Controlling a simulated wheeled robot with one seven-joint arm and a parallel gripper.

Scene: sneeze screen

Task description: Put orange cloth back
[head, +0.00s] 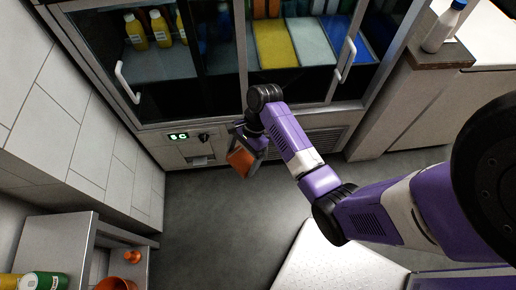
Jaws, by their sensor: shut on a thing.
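An orange cloth (241,159) is held in my gripper (245,156), in front of the lower panel of a glass-door fridge. It looks like a small flat orange piece at the gripper's end. The gripper is shut on it, and the fingers are dark and small, so their exact hold is hard to make out. The cloth is above the grey floor, apart from the shelf unit at lower left.
The fridge (163,134) has glass doors and long handles (124,82). A low grey unit (52,238) at lower left holds an orange container (116,284) and a small orange object (132,256). A white bottle (441,30) stands on a right counter. Grey floor (215,225) is clear between.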

